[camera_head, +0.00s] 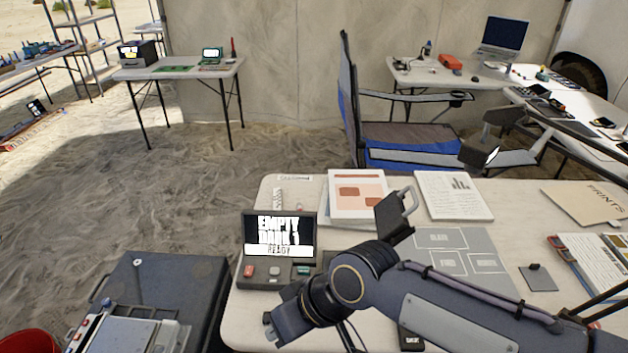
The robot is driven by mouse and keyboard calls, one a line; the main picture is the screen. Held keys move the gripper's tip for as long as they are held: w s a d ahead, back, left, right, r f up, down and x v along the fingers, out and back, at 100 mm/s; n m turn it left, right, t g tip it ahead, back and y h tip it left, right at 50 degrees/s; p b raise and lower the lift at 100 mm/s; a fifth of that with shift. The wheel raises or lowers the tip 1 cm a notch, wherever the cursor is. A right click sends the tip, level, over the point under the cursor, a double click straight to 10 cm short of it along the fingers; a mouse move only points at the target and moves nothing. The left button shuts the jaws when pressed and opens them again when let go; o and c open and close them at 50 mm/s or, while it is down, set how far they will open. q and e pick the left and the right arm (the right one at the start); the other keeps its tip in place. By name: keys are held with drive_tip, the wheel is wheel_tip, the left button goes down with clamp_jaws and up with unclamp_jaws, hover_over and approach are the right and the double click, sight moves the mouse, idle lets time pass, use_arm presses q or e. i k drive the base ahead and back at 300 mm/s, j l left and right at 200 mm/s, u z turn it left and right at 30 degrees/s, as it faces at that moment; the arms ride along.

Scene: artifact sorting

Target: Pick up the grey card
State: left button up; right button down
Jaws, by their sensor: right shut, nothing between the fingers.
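A small dark grey card (540,281) lies flat on the right part of the near table (340,327), with a small dark tab at its top edge. My right arm reaches in from the right across the front of the table. My right gripper (407,202) is over the middle of the table, left of the card and well apart from it. It is shut and empty. My left gripper is out of view.
A grey sheet with outlined boxes (474,240) lies between gripper and card. Printed papers (455,208), a folder (585,203) and a clipboard stand around. A screen device (279,234) is at left. A folding chair (405,134) is behind the table.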

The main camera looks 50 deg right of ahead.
sight(538, 279)
drive_tip(key=z, duration=3.25)
drive_tip(key=i+l+u, duration=0.15)
drive_tip(key=l+u, duration=0.25)
drive_tip(key=i+l+u, duration=0.1)
drive_tip(key=l+u, duration=0.7)
drive_tip(key=l, duration=0.15)
drive_tip(key=i+l+u, duration=0.1)
drive_tip(key=l+u, duration=0.55)
drive_tip(key=l, duration=0.15)
drive_tip(key=l+u, duration=0.35)
drive_tip(key=k+l+u, duration=0.1)
drive_tip(key=l+u, duration=0.2)
drive_tip(key=l, duration=0.2)
drive_tip(key=k+l+u, duration=0.1)
drive_tip(key=l+u, duration=0.25)
drive_tip(key=k+l+u, duration=0.15)
drive_tip(key=l+u, duration=0.15)
drive_tip(key=k+l+u, duration=0.2)
drive_tip(key=l+u, duration=0.15)
drive_tip(key=k+l+u, duration=0.3)
drive_tip(key=l+u, duration=0.25)
drive_tip(key=l, duration=0.15)
drive_tip(key=i+l, duration=0.3)
